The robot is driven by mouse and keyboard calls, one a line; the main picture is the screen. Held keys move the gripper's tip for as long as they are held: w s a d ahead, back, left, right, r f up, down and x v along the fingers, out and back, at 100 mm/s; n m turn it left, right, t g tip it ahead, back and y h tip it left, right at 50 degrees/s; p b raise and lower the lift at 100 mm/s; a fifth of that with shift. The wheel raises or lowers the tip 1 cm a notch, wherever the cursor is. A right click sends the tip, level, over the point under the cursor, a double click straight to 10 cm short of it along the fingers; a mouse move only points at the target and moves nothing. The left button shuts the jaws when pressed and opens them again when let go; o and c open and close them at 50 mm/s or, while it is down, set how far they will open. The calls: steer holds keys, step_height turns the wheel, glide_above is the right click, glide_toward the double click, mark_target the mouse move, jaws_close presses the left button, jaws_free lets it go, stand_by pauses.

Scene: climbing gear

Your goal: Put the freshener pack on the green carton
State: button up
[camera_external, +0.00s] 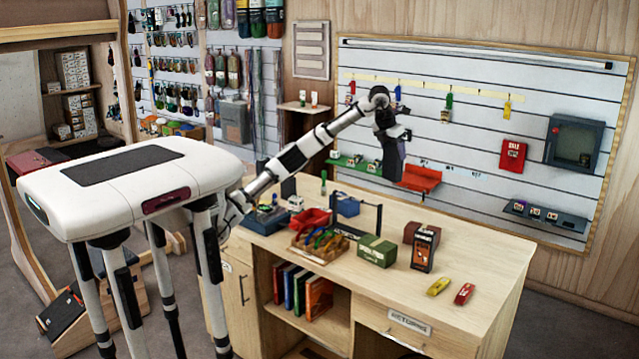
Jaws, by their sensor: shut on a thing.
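The green carton (376,251) sits on the wooden workbench, left of its middle. My gripper (393,158) is raised well above the bench, pointing down, above and slightly right of the carton. It is shut on a dark item (393,172), which blends with the dark fingers. I cannot read any label on this item, so I cannot tell for sure that it is the freshener pack. The held item is clear of the carton and the bench.
An upright black pack with an orange label (424,249) and a brown box (421,233) stand right of the carton. A tray of coloured tools (318,243) and a dark post frame (379,219) are left and behind. Yellow (438,286) and red (464,293) items lie at front right.

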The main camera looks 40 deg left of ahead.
steer(key=s+d+m+b, duration=0.2)
steer(key=s+b, duration=0.1)
steer(key=s, duration=1)
step_height(320, 180, down, 20)
steer(key=b, duration=0.2)
steer(key=shift+h, duration=0.3)
steer(key=shift+a+f, duration=0.1)
steer(key=o, duration=1)
steer(key=shift+f, duration=0.1)
steer(key=v, duration=1.2)
steer(key=shift+w+r, duration=0.1)
steer(key=shift+r, duration=0.1)
